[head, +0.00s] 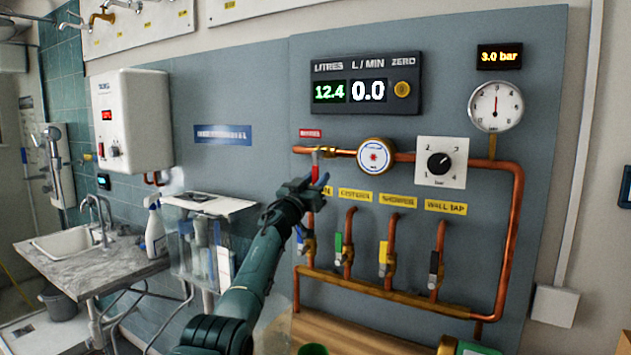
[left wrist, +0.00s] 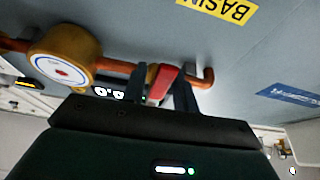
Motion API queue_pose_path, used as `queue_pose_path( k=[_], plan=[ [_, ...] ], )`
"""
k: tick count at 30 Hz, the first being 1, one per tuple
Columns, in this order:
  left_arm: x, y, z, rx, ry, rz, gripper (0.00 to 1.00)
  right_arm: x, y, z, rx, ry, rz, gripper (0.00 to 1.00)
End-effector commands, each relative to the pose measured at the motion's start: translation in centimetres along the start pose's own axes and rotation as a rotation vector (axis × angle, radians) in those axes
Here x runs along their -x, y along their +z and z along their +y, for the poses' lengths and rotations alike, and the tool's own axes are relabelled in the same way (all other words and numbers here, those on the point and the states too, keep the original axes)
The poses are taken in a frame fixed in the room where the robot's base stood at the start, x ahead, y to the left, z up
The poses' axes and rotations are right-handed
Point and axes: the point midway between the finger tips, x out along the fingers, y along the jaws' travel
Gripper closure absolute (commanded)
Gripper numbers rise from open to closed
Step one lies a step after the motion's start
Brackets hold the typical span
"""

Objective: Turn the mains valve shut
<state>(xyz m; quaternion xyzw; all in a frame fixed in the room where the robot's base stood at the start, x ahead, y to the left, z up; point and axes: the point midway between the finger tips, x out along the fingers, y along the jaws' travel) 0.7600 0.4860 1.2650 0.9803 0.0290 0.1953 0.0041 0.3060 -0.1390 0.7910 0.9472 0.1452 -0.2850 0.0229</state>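The mains valve has a red lever (head: 315,163) under a small red label, on the upper copper pipe of the blue-grey panel. The lever hangs down, across the line of the pipe. My left gripper (head: 317,184) is at the lever's lower end. In the left wrist view the red lever (left wrist: 163,82) sits between the two fingers of the left gripper (left wrist: 161,86), which are close together and look shut on it. The fingers hide part of the lever. The flow display (head: 368,91) reads 0.0 L/min and 12.4 litres. My right gripper is not in view.
A round water meter (head: 375,156) and a pressure dial (head: 438,163) sit right of the valve. Several branch valves (head: 385,255) hang below, close to my gripper. A pressure gauge (head: 496,106) is at upper right. A sink (head: 75,240) and white heater (head: 132,120) are left.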

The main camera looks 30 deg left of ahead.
Motion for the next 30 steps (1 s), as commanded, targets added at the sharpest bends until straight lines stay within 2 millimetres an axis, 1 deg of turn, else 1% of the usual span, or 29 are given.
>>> queue_pose_path(
  k=[1, 3, 11, 16, 22, 24, 30],
  plan=[
    [0.0, 0.0, 0.0, -0.001, 0.0, 0.0, 0.67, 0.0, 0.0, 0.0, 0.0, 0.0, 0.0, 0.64],
    [0.0, 0.0, 0.0, -0.002, 0.0, 0.0, 0.61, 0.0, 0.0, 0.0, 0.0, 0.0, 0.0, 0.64],
    [0.1, -0.1, -0.1, -0.005, -0.001, 0.0, 0.61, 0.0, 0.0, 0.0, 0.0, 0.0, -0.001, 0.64],
    [0.8, -0.1, -0.4, -0.01, -0.007, -0.002, 0.61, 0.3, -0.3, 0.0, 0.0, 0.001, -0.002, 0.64],
    [2.9, -0.1, 0.0, -0.01, 0.002, -0.003, 0.61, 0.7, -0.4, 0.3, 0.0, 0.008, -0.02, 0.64],
    [4.0, -0.1, -0.3, -0.011, -0.002, -0.004, 0.61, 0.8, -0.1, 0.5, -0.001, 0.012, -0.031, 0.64],
    [7.1, -0.1, -0.1, -0.01, 0.0, -0.003, 0.61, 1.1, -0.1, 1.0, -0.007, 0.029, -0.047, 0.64]
  ],
)
